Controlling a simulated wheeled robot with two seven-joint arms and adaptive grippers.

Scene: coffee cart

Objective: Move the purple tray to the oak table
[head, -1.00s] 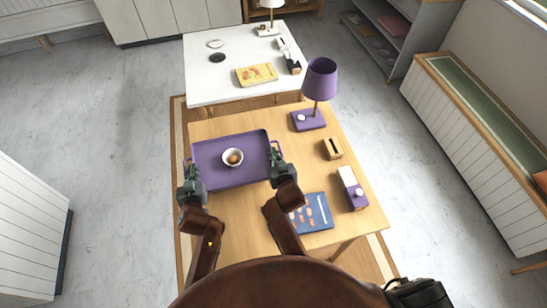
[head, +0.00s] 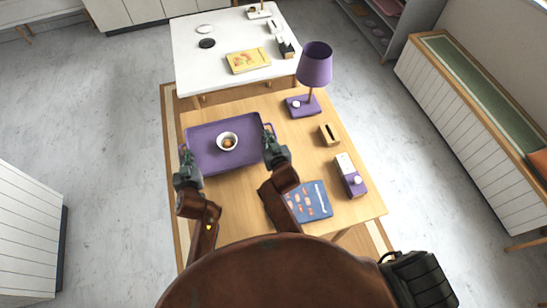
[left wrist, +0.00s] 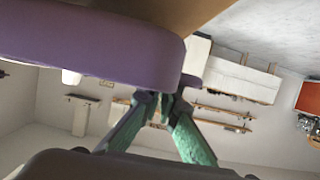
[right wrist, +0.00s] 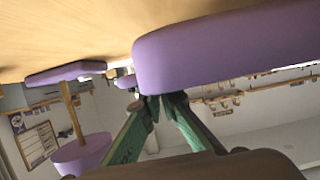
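The purple tray (head: 205,158) is over the far left part of the oak table (head: 235,208) and carries a small white bowl (head: 227,135) with brown contents. I cannot tell whether the tray rests on the table or hangs slightly above it. My left gripper (head: 185,166) is at the tray's left end; in the left wrist view its fingers (left wrist: 164,98) close together at the tray's handle. My right gripper (head: 272,142) is at the right end; in the right wrist view its fingers (right wrist: 158,98) close together under the tray's rim. The fingers mostly hide the handles.
The oak table also bears a purple lamp (head: 315,65), a wooden block with a slot (head: 329,134), a purple-and-white box (head: 349,176) and a blue book (head: 311,201). A white table (head: 215,75) stands beyond.

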